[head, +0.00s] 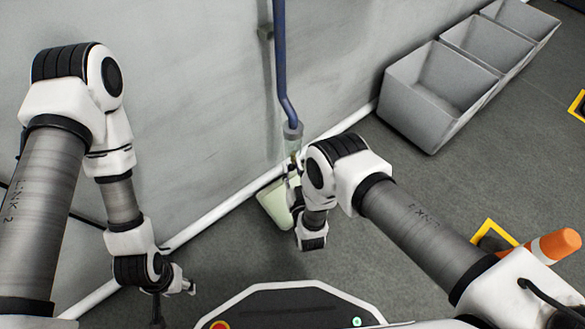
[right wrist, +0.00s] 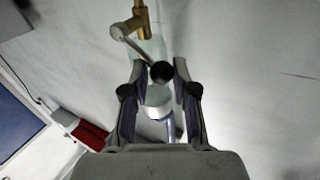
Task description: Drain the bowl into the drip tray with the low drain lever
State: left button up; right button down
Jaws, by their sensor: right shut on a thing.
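The bowl (head: 292,131) is a small clear cup at the lower end of a blue pipe, close to the wall. A pale green drip tray (head: 274,206) lies on the floor below it, partly hidden by my right arm. The drain lever (right wrist: 134,46) is a pale bar with a black ball knob (right wrist: 162,72), joined to a brass fitting (right wrist: 141,18).
The blue pipe (head: 281,60) runs down the grey wall. Grey bins (head: 435,95) stand along the wall at the right. An orange and white cone (head: 553,246) lies at the right, near yellow floor markings (head: 490,232). The floor between is clear.

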jog(key=r+m+p, duration=0.1)
jog(key=p, duration=0.1)
jog(key=d+m+g+p, duration=0.1)
jog(key=p, duration=0.1)
jog(key=shift+w+r+p, duration=0.3)
jog(key=shift+r+p, duration=0.05)
jog(key=shift+r, duration=0.05)
jog(key=shift+w+d+m+g+p, duration=0.1)
jog(key=shift+d+m+g+p, duration=0.05)
jog(key=shift+m+g+p, duration=0.3)
jog(key=shift+w+d+f+m, duration=0.1)
jog(key=shift+f+m, duration=0.1)
jog(key=shift+m, duration=0.15)
jog(key=shift+f, duration=0.15)
jog(key=c, duration=0.9)
grip_release()
jog(key=shift+c, duration=0.2)
jog(key=v, duration=1.2)
jog(key=shift+c, duration=0.2)
